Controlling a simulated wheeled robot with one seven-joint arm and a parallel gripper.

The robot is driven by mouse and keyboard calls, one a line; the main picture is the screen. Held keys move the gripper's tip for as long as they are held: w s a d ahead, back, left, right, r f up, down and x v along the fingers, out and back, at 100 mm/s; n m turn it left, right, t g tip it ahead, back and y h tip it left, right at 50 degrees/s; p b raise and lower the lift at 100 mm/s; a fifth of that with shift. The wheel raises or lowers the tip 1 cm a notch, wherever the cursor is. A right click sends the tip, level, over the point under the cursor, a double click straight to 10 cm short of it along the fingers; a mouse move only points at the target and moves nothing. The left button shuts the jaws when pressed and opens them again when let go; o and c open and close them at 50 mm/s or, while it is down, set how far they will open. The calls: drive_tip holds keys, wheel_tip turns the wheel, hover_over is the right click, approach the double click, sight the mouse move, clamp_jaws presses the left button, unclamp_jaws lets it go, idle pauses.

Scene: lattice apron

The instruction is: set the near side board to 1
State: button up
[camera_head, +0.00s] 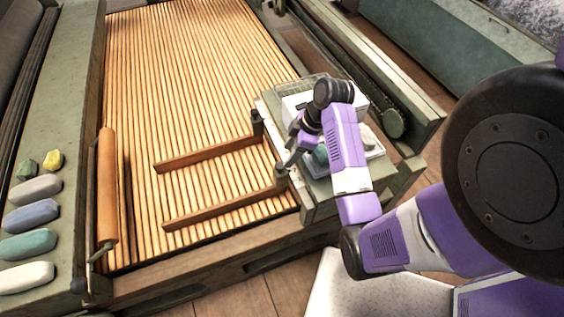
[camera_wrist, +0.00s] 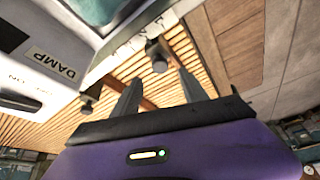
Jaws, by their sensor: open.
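The near side board (camera_head: 225,207) is a brown wooden strip lying across the slatted bed. The far side board (camera_head: 207,155) lies roughly parallel behind it. Dark posts stand at their right ends, the near post (camera_head: 282,173) and the far post (camera_head: 257,122). My gripper (camera_head: 287,152) is close above the right edge of the bed, by the near post. In the wrist view its two fingers (camera_wrist: 158,88) are apart and empty. A dark round-topped post (camera_wrist: 158,58) shows just beyond and between the fingertips. A pale strip with marks (camera_wrist: 128,46) lies alongside; its figures are too small to read.
A white box labelled DAMP (camera_wrist: 40,70) stands close beside my gripper. A wooden roller (camera_head: 107,185) borders the bed at left, with several coloured stones (camera_head: 32,213) on the ledge beyond. A green rail (camera_head: 380,85) runs along the right. Open space lies above the slats (camera_head: 185,60).

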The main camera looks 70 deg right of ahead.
sight(280, 165)
drive_tip(key=x, duration=0.6)
drive_tip(key=shift+w+f, duration=0.1)
drive_tip(key=shift+f, duration=0.25)
clamp_jaws()
idle(1.1)
